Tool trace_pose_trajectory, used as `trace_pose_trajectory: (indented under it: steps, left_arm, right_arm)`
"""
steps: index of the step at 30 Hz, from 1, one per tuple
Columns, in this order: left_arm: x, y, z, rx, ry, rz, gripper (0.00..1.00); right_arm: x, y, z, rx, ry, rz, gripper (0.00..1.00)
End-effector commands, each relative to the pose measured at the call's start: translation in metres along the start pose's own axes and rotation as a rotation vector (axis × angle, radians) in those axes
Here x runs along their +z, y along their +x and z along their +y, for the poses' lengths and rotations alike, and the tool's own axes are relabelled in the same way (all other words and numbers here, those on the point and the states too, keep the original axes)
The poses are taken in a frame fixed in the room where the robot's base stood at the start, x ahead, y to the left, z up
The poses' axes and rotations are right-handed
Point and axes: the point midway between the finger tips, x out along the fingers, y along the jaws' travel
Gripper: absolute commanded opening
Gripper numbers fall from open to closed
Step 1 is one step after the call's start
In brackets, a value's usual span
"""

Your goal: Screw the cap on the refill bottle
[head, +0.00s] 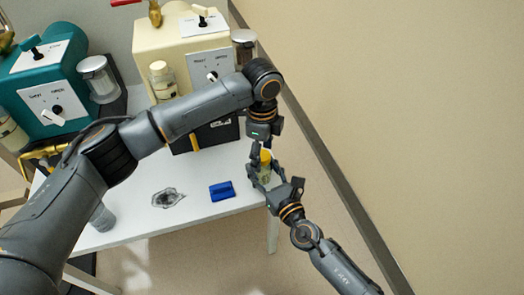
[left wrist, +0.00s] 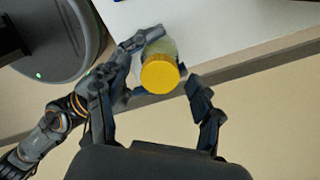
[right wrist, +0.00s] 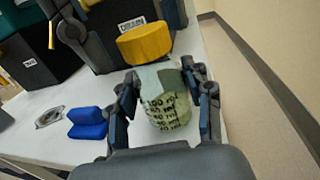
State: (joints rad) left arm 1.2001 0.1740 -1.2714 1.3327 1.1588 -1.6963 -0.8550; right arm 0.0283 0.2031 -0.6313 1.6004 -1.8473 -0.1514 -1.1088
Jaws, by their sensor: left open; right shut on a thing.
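The refill bottle (head: 264,174) is clear with dark volume marks, which show in the right wrist view (right wrist: 166,108). My right gripper (head: 262,181) is shut around its body and holds it upright near the table's right end. The yellow cap (head: 265,157) is at the bottle's top; it also shows in the right wrist view (right wrist: 145,42) and from above in the left wrist view (left wrist: 159,74). I cannot tell whether it is threaded tight. My left gripper (head: 261,149) is open above the cap, with its fingers apart and empty in the left wrist view (left wrist: 152,100).
A blue block (head: 222,191) and a dark-patterned flat patch (head: 168,197) lie on the white table (head: 140,222). A cream machine (head: 170,45) and a teal machine (head: 45,85) stand behind.

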Motion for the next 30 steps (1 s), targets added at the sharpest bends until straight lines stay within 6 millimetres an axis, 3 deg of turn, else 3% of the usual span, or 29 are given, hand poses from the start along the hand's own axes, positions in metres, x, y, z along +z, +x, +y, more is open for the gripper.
trace_pose_trajectory:
  steps: [5,19,24,30]
  left_arm:
    - [0.000,-0.013,-0.001,-0.004,0.000,0.002,0.66]
    - [0.000,-0.103,-0.001,-0.002,0.001,0.000,0.66]
    - [0.000,-0.117,0.000,0.001,0.001,0.000,0.66]
    - [0.000,-0.120,0.000,0.001,0.000,0.000,0.66]
  right_arm:
    - [0.000,0.000,0.000,0.000,0.000,0.000,0.00]
    - [0.000,0.000,0.000,0.000,0.000,0.000,0.00]
    - [0.000,0.000,0.000,0.000,0.000,0.000,0.00]
    - [0.000,0.000,0.000,0.000,0.000,0.000,0.00]
